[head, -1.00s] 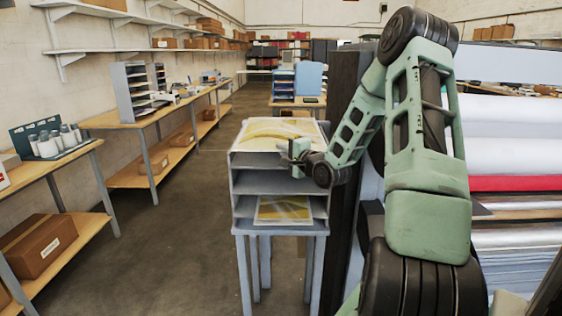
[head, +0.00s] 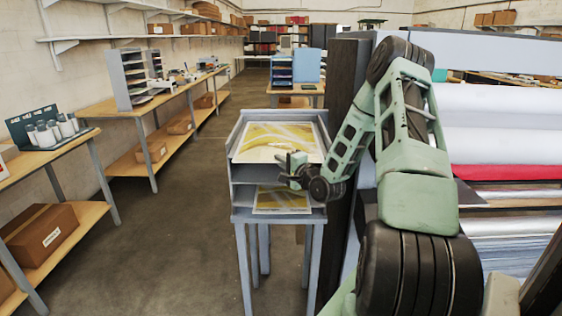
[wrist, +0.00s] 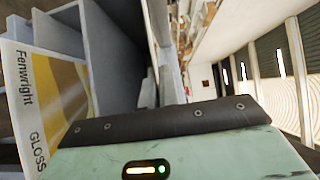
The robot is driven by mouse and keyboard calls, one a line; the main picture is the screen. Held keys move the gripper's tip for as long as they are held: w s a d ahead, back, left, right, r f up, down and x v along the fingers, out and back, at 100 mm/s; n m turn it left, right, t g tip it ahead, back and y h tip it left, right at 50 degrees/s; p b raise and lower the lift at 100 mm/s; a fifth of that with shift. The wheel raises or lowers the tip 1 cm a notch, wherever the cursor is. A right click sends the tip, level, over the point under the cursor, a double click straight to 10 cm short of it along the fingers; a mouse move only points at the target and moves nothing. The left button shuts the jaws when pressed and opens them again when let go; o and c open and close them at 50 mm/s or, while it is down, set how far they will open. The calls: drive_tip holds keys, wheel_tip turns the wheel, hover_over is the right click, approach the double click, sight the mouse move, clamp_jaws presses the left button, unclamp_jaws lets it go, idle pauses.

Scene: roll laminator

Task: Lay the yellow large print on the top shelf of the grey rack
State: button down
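The yellow large print (head: 262,136) lies face up on the top shelf of the grey rack (head: 233,172) in the head view. It looks fairly flat between the side walls, its near edge at the shelf front. My gripper (head: 283,159) is at the front of the rack, close to the print's near edge. Its fingers look apart, with nothing clearly between them. Any slight contact with the print cannot be told. In the wrist view, grey shelf panels (wrist: 112,50) appear upright because the view is turned.
Another yellow print (head: 282,201) lies on a lower shelf; a print marked Fenwright GLOSS shows in the wrist view (wrist: 45,85). A dark post (head: 345,90) and wide rolls (head: 505,105) stand right of the rack. Benches (head: 150,108) line the left wall; the floor (head: 180,240) between is clear.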

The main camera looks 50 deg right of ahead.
drive_tip(key=c, duration=1.7)
unclamp_jaws()
drive_tip(key=shift+f, duration=0.1)
drive_tip(key=shift+r, duration=0.25)
drive_tip(key=b+v, duration=0.5)
drive_tip(key=v, duration=0.7)
drive_tip(key=w+a+f+n+g+y, duration=0.2)
drive_tip(key=w+a+n, duration=0.2)
drive_tip(key=a, duration=0.3)
drive_tip(key=w+a+f+n+g+y, duration=0.1)
drive_tip(key=w+a+n+g+y, duration=0.3)
drive_tip(key=a, duration=0.3)
drive_tip(key=s+a+n+g, duration=0.25)
drive_tip(key=a+n, duration=0.45)
drive_tip(key=a, duration=0.6)
drive_tip(key=s+a+n+g, duration=0.55)
drive_tip(key=s+a, duration=0.25)
drive_tip(key=a, duration=0.4)
drive_tip(key=s+a+r+n+g, duration=0.1)
drive_tip(key=s+a+n, duration=0.1)
drive_tip(key=s, duration=0.3)
drive_tip(key=s+a+r+n+g+h, duration=0.1)
drive_tip(key=s+a+n, duration=0.2)
drive_tip(key=s, duration=0.3)
drive_tip(key=s+a+r+n+g, duration=0.1)
drive_tip(key=s+a+n, duration=0.1)
drive_tip(key=s, duration=0.3)
drive_tip(key=shift+s+a+r+n+g+h+p, duration=0.2)
drive_tip(key=shift+r+n+g+h+p, duration=0.05)
drive_tip(key=shift+r+g+h+p, duration=0.1)
